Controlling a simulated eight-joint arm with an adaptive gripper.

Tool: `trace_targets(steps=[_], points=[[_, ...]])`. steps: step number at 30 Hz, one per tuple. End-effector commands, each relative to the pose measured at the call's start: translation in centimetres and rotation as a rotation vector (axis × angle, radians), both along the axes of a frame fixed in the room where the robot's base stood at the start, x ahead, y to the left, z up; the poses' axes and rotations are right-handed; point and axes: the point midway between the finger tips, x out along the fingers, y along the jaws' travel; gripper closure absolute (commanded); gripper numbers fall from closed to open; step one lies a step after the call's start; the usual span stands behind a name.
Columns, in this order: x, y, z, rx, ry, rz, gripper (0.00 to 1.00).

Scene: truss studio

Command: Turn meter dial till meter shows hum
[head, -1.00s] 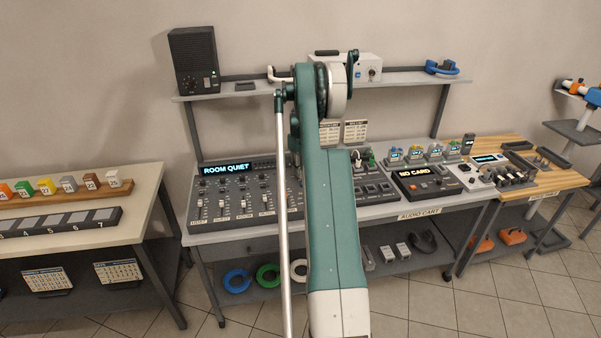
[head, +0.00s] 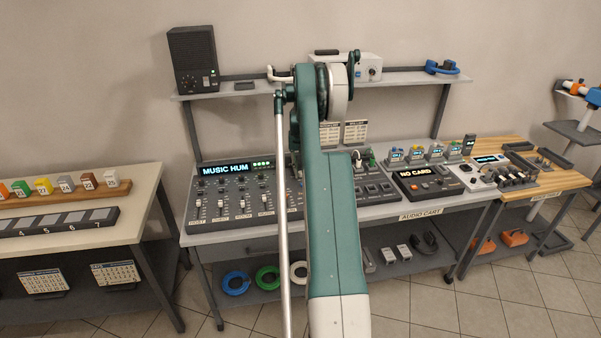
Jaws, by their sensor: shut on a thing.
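The mixing console (head: 230,200) stands on the left part of the audio cart, with several sliders and small knobs. I cannot make out which control is the meter dial. My arm rises across the middle of the head view and hides the right end of the console. My gripper does not show; it appears to be hidden behind my arm, so its contact with any dial cannot be seen.
A NO CARD unit (head: 428,184) stands right of my arm. The shelf (head: 215,93) above holds a black speaker (head: 194,60) and a white box with a knob (head: 360,68). A wood-topped bench (head: 560,181) adjoins on the right; a table with numbered blocks (head: 150,178) is at left.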

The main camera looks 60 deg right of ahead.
Motion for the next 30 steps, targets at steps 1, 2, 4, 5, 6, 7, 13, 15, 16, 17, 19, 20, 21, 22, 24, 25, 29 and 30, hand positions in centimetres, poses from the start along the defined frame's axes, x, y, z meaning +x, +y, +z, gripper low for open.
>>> trace_targets(steps=[1,2,4,5,6,7,13,15,16,17,19,20,21,22,24,25,29,30], points=[[-0.03,0.08,-0.04,0.002,0.001,-0.006,0.96],[-0.03,0.08,-0.04,0.002,0.001,-0.009,0.96],[-0.02,0.08,-0.03,0.002,0.001,-0.012,0.96],[-0.02,0.08,-0.03,0.002,0.001,-0.012,0.96],[-0.02,0.08,-0.02,0.002,0.001,-0.012,0.96],[-0.02,0.08,-0.02,0.002,0.001,-0.012,0.96],[-0.02,0.08,-0.02,0.002,0.001,-0.011,0.81],[-0.01,0.07,-0.02,0.001,0.001,-0.011,0.72],[-0.01,0.07,-0.01,0.001,0.001,-0.011,0.69],[-0.01,0.07,-0.01,0.001,0.001,-0.011,0.69],[-0.01,0.04,-0.01,0.001,0.001,-0.011,0.69],[-0.01,0.04,-0.01,0.001,0.001,-0.011,0.69],[-0.01,0.04,-0.01,0.001,0.001,-0.011,0.69],[-0.01,0.03,-0.01,0.001,0.001,-0.011,0.69],[0.00,0.02,0.00,0.001,0.001,-0.011,0.69],[0.00,0.02,0.02,0.001,0.001,-0.011,0.69],[0.00,0.02,0.27,0.000,0.000,-0.011,0.69],[0.00,0.01,0.44,0.000,0.000,-0.011,0.69]])
